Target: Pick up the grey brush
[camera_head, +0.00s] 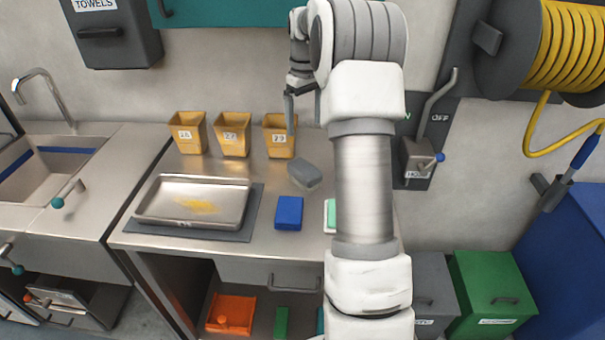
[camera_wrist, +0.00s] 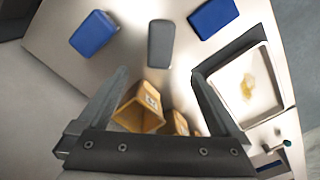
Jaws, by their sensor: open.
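The grey brush (camera_head: 305,174) lies on the steel counter, in front of the rightmost yellow bin. In the wrist view the grey brush (camera_wrist: 160,44) lies upper centre, beyond the fingertips and roughly in line with the gap between them. My gripper (camera_head: 304,106) hangs above the counter near the back wall, higher than the brush and apart from it. In the wrist view my gripper (camera_wrist: 158,74) has its two fingers spread wide with nothing held between them. My arm hides part of the counter's right side in the head view.
A blue block (camera_head: 289,213) lies in front of the brush. Another blue block (camera_wrist: 94,33) shows in the wrist view. Yellow bins (camera_head: 232,135) stand along the wall. A steel tray (camera_head: 152,211) sits on a dark mat at left. A mint-coloured item (camera_head: 330,217) is partly hidden.

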